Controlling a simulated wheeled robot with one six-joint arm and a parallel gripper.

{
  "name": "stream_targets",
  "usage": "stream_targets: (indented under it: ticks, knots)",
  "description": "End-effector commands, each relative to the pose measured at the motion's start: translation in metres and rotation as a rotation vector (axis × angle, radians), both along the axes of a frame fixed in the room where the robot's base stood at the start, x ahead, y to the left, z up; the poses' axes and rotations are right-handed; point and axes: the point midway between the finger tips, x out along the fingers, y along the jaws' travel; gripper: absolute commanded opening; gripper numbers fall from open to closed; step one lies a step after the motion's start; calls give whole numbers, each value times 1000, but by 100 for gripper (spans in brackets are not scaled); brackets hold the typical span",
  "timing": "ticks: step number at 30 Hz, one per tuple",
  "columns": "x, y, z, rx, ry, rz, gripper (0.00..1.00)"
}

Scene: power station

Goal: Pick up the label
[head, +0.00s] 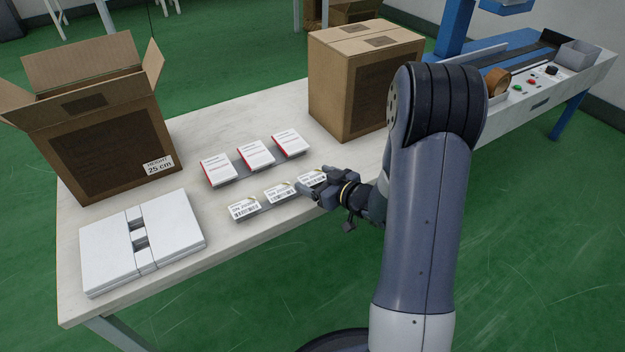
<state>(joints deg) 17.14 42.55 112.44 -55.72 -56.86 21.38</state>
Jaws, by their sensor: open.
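Small white labels with black print lie in a front row on the table: a left label (244,209), a middle label (280,193) and a right label (312,178). My gripper (312,191) is at the right label, by its front edge, with the fingers pointing left. It is open. The fingers and wrist cover the right side of that label. I cannot tell whether a finger touches it.
White cards with a red edge (255,154) lie in a row behind the labels. An open carton (105,150) stands at the left, a closed carton (350,95) behind my arm. Folded white sheets (175,228) lie front left on the table (235,120). A conveyor machine (540,85) is back right.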

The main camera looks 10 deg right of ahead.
Motion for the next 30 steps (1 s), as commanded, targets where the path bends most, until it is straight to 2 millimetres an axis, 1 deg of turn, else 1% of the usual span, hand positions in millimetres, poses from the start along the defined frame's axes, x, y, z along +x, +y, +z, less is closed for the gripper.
stream_targets:
  ticks: [1,4,12,23,30]
  knots:
    - [6,4,-4,0,-1,2,76]
    - [13,8,-6,1,1,1,76]
    - [15,8,-5,1,0,-1,75]
    - [14,8,-5,1,0,-1,46]
    - [14,8,-5,1,-1,-1,44]
